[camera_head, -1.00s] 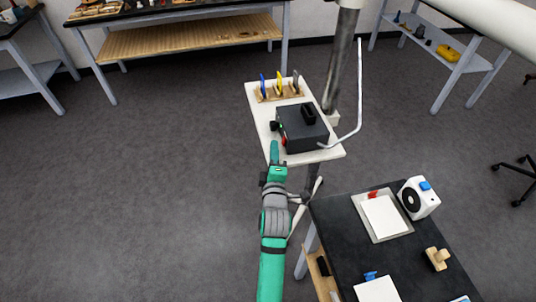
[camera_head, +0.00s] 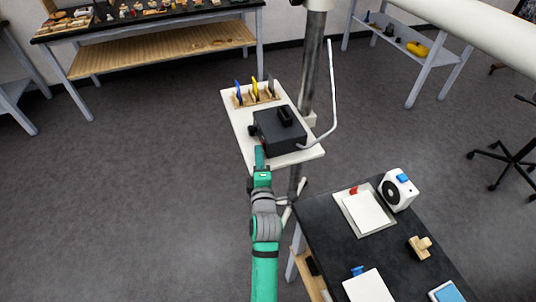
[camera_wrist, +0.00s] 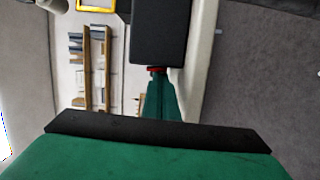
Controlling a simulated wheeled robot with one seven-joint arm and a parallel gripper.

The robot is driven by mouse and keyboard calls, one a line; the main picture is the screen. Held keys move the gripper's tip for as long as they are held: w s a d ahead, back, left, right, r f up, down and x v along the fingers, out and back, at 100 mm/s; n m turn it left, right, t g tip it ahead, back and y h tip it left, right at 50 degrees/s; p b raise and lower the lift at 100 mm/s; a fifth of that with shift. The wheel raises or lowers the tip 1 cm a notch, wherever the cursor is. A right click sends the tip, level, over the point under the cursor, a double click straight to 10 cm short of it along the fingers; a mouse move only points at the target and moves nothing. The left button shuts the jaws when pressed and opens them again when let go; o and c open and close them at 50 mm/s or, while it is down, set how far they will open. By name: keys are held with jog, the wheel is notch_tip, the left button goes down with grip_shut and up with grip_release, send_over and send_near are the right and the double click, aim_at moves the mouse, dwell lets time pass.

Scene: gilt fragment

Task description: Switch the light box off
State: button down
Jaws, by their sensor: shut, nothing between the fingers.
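The light box (camera_head: 278,133) is a black box with a raised black block on top, standing on a small white shelf. In the wrist view its dark body (camera_wrist: 158,32) fills the top centre. My gripper (camera_head: 260,155) is shut and empty, at the box's lower left front corner in the head view. In the wrist view the green fingertips (camera_wrist: 157,82) point at a small red part (camera_wrist: 157,69) on the box's near face. They meet or nearly meet it; I cannot tell whether they touch. The fingers hide most of the red part.
The white shelf (camera_head: 235,113) also holds a wooden rack (camera_head: 256,98) with blue, yellow and grey pieces. A white bent rod (camera_head: 333,95) rises right of the box, near a metal post (camera_head: 313,60). A black table (camera_head: 328,228) stands at the lower right. Floor at left is clear.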

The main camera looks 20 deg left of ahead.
jog(key=shift+w+d, duration=0.15)
jog(key=shift+d, duration=0.25)
jog(key=shift+a+f, duration=0.1)
jog(key=shift+a, duration=0.25)
jog(key=shift+s+a+f, duration=0.15)
jog(key=shift+s+a, duration=0.85)
jog(key=shift+a, duration=0.25)
jog(key=a+v, duration=0.1)
jog(key=v, duration=0.9)
jog(key=shift+s, duration=0.45)
jog(key=shift+w+f, duration=0.15)
